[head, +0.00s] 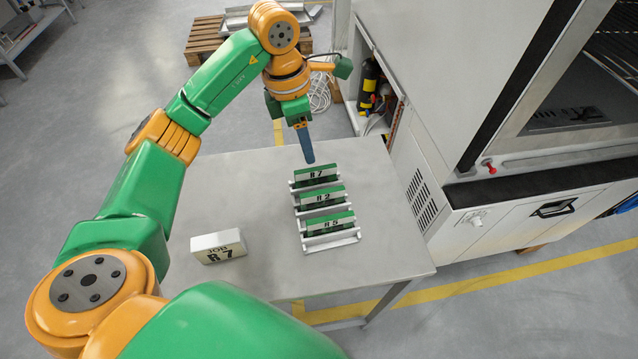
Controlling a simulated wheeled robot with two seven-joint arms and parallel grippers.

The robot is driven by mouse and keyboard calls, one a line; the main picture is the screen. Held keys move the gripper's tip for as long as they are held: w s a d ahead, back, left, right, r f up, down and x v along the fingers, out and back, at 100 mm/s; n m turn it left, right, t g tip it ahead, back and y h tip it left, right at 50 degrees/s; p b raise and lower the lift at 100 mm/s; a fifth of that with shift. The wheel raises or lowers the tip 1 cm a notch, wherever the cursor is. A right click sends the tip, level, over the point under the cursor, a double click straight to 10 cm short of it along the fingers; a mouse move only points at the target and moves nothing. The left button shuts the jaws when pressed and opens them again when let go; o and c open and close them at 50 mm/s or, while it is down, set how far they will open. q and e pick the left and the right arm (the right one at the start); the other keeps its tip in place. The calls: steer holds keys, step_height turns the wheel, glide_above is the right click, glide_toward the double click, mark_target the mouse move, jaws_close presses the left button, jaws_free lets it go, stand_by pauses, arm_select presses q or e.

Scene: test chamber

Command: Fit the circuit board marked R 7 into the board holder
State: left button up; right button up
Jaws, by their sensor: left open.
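The circuit board marked R 7 (316,173) stands in the farthest of three pale racks on the grey table, with a green top edge and a white label. Boards marked R 2 (321,197) and R 5 (329,224) stand in the racks nearer me. My left gripper (307,157) is open, pointing down just behind and above the R 7 board, its blue fingers seen nearly edge-on. I see nothing between them; whether they touch the board is unclear. I cannot clearly make out the board holder. My right gripper is out of view.
A white block reading JOB R 7 (218,246) sits on the table's left. The table (262,190) is otherwise clear. The large test chamber (430,90) stands at right; a dark flat part (567,117) lies inside its opening. A pallet (207,40) lies behind.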

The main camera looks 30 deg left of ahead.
mark_target(314, 169)
arm_select(q)
steer(key=shift+s+f+b, duration=0.1)
steer(key=shift+f+b, duration=0.3)
steer(key=shift+f, duration=0.7)
steer(key=f+p, duration=0.1)
steer(key=d+f, duration=0.1)
steer(key=f+p, duration=0.1)
steer(key=shift+w+d+f+p, duration=0.15)
steer(key=shift+w+f+p, duration=0.15)
steer(key=shift+w, duration=0.05)
steer(key=f, duration=0.3)
steer(key=shift+d, duration=0.2)
steer(key=shift+w, duration=0.1)
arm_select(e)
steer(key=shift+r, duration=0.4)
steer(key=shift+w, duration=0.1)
arm_select(q)
steer(key=shift+f, duration=0.2)
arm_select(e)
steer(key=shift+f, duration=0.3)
arm_select(q)
jaws_close()
